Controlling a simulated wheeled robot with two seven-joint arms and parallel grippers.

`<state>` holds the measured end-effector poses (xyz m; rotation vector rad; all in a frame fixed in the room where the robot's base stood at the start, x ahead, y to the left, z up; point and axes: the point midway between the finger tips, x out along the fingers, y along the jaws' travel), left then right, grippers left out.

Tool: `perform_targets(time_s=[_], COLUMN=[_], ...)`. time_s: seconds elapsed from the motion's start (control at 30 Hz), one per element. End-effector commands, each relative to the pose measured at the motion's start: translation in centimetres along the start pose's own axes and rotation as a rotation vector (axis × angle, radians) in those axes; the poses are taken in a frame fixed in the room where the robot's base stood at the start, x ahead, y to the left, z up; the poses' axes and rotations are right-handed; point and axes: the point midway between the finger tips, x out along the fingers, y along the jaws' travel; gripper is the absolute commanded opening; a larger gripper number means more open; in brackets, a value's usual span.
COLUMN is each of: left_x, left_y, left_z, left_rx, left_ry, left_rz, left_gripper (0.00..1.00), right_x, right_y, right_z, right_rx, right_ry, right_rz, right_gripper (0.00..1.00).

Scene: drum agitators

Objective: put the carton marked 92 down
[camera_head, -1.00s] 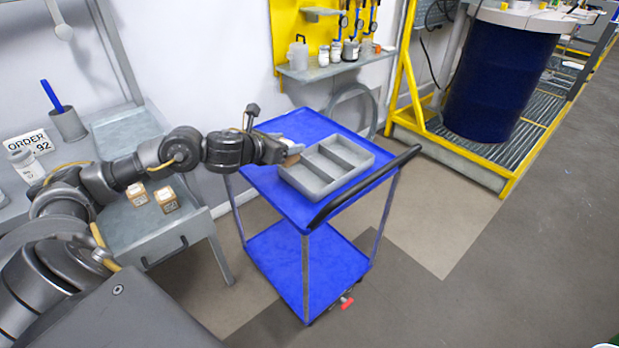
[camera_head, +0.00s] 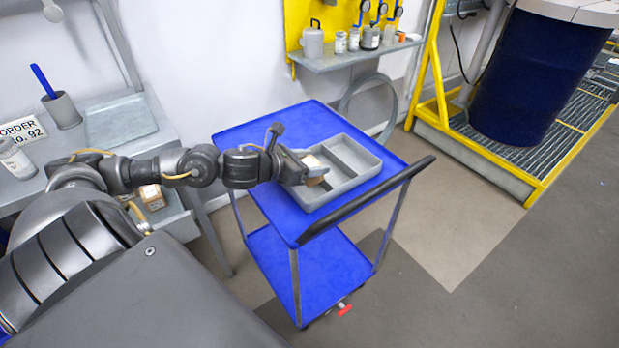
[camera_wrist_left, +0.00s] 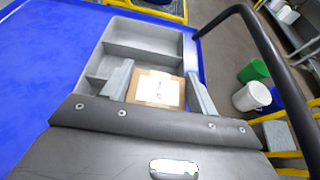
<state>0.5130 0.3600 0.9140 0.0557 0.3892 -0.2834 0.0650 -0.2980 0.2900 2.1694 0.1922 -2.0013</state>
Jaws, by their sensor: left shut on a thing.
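My left gripper (camera_head: 310,174) is shut on a small brown carton (camera_head: 316,168) with a pale label. In the left wrist view the carton (camera_wrist_left: 157,89) sits between the two fingers, its label too small to read. The carton is at the near-left part of a grey divided tray (camera_head: 364,184) on the blue cart. I cannot tell whether it touches the tray's floor. An order sign (camera_head: 20,131) reading 92 stands on the bench at left. My right gripper is not in view.
The blue cart (camera_head: 262,127) has a black handle (camera_head: 375,198) along its right side, close to the tray. Another carton (camera_head: 151,197) is on the lower bench shelf, partly behind my arm. The tray's far compartment (camera_wrist_left: 145,35) looks empty.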

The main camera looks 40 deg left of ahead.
Motion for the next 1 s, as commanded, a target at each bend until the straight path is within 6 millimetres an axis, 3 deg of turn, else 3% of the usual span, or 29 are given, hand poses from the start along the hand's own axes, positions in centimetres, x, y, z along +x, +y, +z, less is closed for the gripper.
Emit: perform_targets(time_s=[0.1, 0.33, 0.6, 1.0], left_x=[0.6, 0.9, 2.1, 2.3], left_y=[0.0, 0.0, 0.0, 0.0], left_z=[-1.5, -2.2, -5.2, -5.6], left_rx=[-0.002, -0.001, -0.002, 0.001], left_ry=[0.001, 0.0, -0.001, -0.002], left_rz=[-0.001, 0.0, 0.0, 0.0], left_gripper=[0.36, 0.36, 0.36, 0.36], right_x=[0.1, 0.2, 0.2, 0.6], right_y=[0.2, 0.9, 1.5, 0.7], right_z=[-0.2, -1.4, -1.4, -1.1], right_rx=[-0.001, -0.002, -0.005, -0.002], right_ry=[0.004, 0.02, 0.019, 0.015], right_rz=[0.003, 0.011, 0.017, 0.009], right_gripper=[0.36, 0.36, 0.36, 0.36])
